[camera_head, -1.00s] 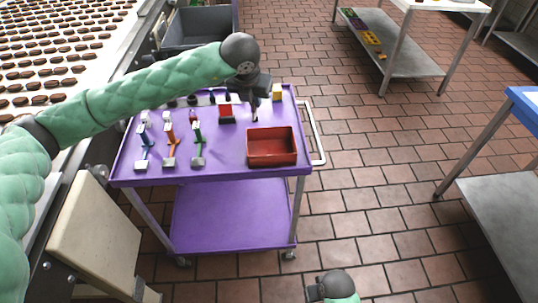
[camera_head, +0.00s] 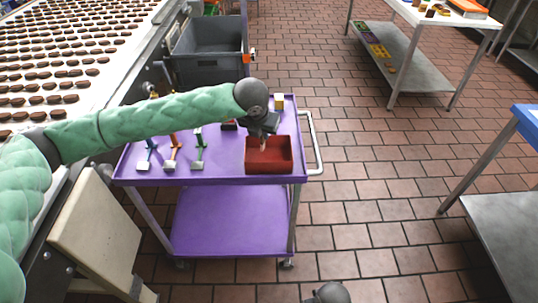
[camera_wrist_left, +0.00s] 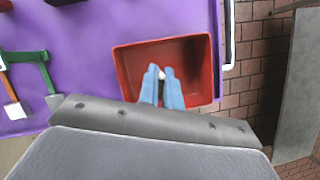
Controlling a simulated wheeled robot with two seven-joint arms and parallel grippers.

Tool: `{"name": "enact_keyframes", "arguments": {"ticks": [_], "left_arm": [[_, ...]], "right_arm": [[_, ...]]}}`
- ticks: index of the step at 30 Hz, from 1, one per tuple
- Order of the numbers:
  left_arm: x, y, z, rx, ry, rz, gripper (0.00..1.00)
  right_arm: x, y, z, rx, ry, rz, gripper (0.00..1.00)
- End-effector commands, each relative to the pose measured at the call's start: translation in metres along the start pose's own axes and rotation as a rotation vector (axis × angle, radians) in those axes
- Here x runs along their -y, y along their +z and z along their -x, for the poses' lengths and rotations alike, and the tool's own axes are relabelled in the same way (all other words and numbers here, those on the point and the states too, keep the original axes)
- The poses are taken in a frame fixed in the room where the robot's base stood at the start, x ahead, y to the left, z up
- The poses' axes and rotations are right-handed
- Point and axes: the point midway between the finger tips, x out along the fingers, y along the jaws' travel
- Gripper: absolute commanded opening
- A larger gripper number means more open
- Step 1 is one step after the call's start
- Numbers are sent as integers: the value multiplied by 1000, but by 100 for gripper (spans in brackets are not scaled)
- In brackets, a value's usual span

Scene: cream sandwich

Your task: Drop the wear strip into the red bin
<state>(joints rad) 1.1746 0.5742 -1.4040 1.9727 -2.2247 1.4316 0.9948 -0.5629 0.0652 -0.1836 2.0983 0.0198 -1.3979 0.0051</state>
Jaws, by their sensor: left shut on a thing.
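The red bin (camera_head: 268,166) sits at the right front of the purple cart's top; in the left wrist view the bin (camera_wrist_left: 207,62) lies below the fingers. My left gripper (camera_head: 263,146) is over the bin. Its blue fingers (camera_wrist_left: 163,82) are close together, shut on a small pale piece, the wear strip (camera_wrist_left: 162,76), of which only a bit shows between the tips. Most of the strip is hidden by the fingers. Of my right arm only a dark rounded part shows at the bottom edge in the head view; its fingers cannot be made out.
A grey crate (camera_head: 207,50) stands behind the cart, beside the conveyor (camera_head: 60,68).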

Motion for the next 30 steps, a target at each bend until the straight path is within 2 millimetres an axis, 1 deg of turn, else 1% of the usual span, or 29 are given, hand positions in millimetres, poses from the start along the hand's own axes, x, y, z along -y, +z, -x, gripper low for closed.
{"name": "enact_keyframes", "arguments": {"ticks": [7, 16, 17, 18, 20, 21, 30], "left_arm": [[0, -5, -12, 0, 0, 1, 0], [0, -6, -14, 0, 0, 1, 0], [0, -6, -14, 0, 0, 1, 10], [0, -6, -14, 0, 0, 1, 18], [0, -6, -14, 0, 0, 1, 30], [0, -6, -14, 0, 0, 1, 32], [0, -6, -12, 0, 0, 1, 32]], "right_arm": [[-1, 2, -10, 2, 1, 0, 0], [-2, 0, -11, -2, 2, 1, 0], [-2, 0, -11, -2, 2, 1, 0], [-2, 0, -11, -2, 2, 1, 0], [-2, 1, -11, -1, 2, 1, 0], [-2, 1, -11, -1, 2, 1, 0], [-1, 2, -12, 2, 2, 1, 0]]}}
